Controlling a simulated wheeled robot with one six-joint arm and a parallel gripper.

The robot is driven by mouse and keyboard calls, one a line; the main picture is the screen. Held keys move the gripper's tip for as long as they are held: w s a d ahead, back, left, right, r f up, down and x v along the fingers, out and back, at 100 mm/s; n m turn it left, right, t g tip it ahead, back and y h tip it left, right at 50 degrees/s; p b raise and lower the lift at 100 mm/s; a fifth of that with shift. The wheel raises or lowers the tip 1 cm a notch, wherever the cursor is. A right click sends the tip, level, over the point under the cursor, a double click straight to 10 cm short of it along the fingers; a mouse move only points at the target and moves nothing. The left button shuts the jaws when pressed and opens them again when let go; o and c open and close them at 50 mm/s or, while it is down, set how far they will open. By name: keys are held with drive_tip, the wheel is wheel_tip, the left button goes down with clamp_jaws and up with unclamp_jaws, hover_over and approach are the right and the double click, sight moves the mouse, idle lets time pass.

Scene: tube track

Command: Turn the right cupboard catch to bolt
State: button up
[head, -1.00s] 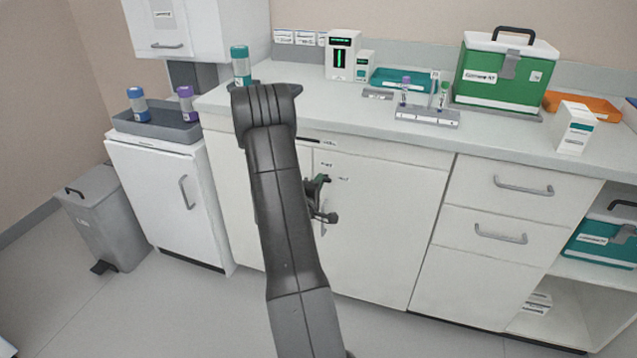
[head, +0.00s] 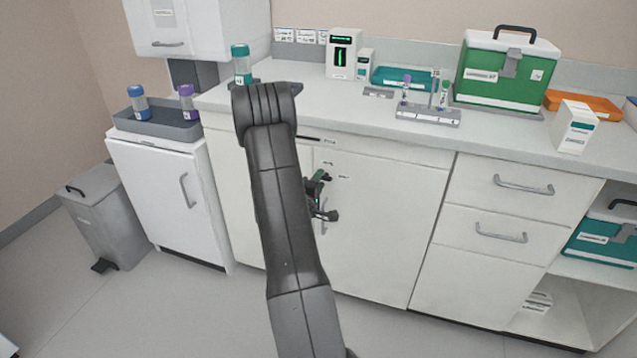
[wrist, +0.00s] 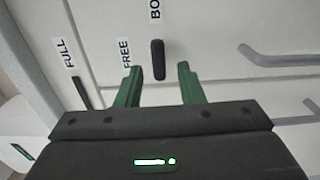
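The right cupboard catch (wrist: 158,60) is a short black bar on the white cupboard front in the wrist view. Its length points towards a partly cut-off label beginning "BO" (wrist: 155,10). The "FREE" label (wrist: 125,53) stands off to its left side. My gripper (wrist: 159,68) is open, with one green finger on each side of the catch and a visible gap to both. I cannot tell how deep the fingertips reach along it. In the head view my gripper (head: 321,197) is at the cupboard front, partly behind my arm, and the catch cannot be made out there.
A thin dark bar (wrist: 82,92) by a "FULL" label is at the left in the wrist view. A grey handle (wrist: 285,58) is at the right. Drawers (head: 500,205) are right of the cupboard. The counter (head: 350,118) above holds a tube rack (head: 428,115) and boxes.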

drive_tip(key=v, duration=1.3)
drive_tip(key=shift+s, duration=0.35)
drive_tip(key=shift+a, duration=0.15)
drive_tip(key=x, duration=1.4)
drive_tip(key=shift+s, duration=0.15)
